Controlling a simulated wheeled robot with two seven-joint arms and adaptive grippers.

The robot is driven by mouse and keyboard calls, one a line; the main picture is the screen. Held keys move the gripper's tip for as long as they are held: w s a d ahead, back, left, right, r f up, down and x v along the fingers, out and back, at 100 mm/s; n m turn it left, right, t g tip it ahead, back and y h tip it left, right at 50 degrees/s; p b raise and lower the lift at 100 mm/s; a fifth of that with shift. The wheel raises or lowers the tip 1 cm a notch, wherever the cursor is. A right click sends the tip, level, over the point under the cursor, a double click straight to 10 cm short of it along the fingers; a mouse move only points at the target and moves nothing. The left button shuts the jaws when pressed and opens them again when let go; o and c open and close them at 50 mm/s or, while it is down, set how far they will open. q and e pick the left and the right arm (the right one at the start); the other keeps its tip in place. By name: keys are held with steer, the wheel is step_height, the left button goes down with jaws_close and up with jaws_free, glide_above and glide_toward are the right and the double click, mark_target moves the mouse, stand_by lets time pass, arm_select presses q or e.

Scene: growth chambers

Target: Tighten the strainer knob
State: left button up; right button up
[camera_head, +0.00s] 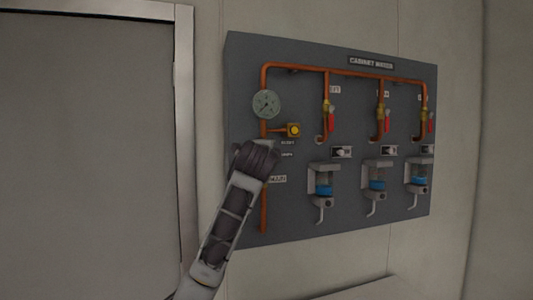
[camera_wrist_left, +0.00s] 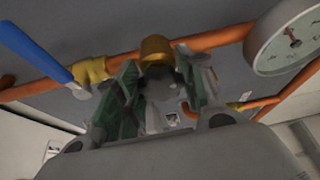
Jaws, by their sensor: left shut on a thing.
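My left gripper (camera_head: 256,157) reaches up to the panel's left copper pipe, below the gauge, and hides the strainer there in the head view. In the left wrist view, the brass strainer body (camera_wrist_left: 157,49) sits on the copper pipe just beyond the fingers. The green-padded fingers of my left gripper (camera_wrist_left: 165,84) are closed around the dark strainer knob, which is mostly hidden between them. I cannot tell how far the knob is turned. My right gripper is in neither view.
A blue valve lever (camera_wrist_left: 32,49) is close by in the wrist view. Red-handled valves (camera_head: 331,121) and blue-filled units (camera_head: 323,190) stand farther right on the panel (camera_head: 350,110).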

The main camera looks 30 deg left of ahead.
arm_select(q)
steer(key=m+g, duration=0.1)
steer(key=m, duration=0.2)
steer(key=shift+r+m+g, duration=0.1)
steer(key=shift+m+g, duration=0.5)
steer(key=shift+m, duration=0.3)
steer(key=o, duration=1)
steer(key=shift+w, duration=0.1)
steer(key=shift+s+d, duration=0.1)
steer(key=shift+s, duration=0.1)
steer(key=shift+v, duration=5.85)
